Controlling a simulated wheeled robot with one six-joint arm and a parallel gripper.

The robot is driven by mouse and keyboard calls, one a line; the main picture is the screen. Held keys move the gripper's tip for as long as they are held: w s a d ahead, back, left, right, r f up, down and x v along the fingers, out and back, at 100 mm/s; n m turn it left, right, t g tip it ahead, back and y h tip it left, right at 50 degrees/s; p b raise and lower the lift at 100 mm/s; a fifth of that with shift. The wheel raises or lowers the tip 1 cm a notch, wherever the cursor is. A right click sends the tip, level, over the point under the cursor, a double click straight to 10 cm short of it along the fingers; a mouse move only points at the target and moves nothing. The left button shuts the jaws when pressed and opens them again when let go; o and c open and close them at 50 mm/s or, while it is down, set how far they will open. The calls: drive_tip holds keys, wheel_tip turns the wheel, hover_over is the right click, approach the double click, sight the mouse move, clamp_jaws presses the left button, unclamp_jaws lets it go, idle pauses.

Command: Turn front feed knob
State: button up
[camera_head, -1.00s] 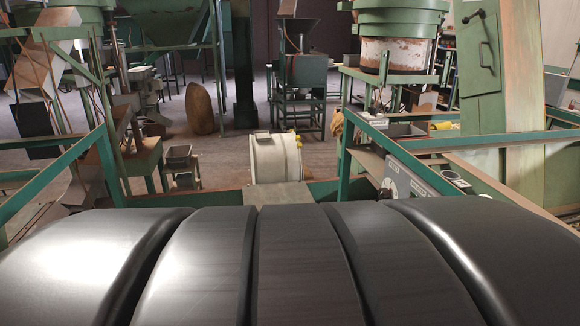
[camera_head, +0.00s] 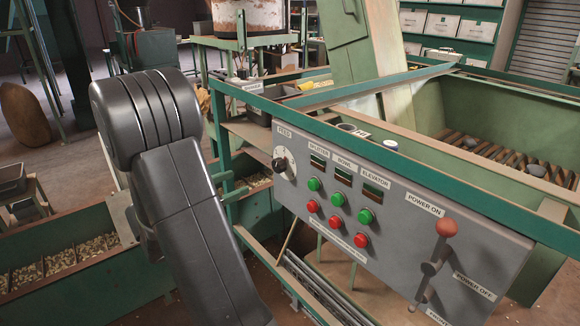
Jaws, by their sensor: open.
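The feed knob (camera_head: 284,165) is a dark knob on a pale round dial, under a FEED label, at the left end of the grey control panel (camera_head: 385,205). The panel faces me at a tilt, and the knob is in plain view. My dark grey arm stands at the left of the picture, with its upper part left of the knob and apart from it. My gripper is not in view.
Green and red buttons (camera_head: 337,199) sit right of the knob. A red-balled power lever (camera_head: 446,228) is at the panel's right. A green rail (camera_head: 380,160) runs above the panel. A nut-filled trough (camera_head: 70,262) lies lower left.

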sight(275, 167)
drive_tip(key=p+x, duration=0.1)
drive_tip(key=x, duration=1.2)
drive_tip(key=shift+w+d, duration=0.25)
drive_tip(key=shift+d, duration=0.05)
drive_tip(key=c, duration=1)
drive_tip(key=shift+b, duration=0.5)
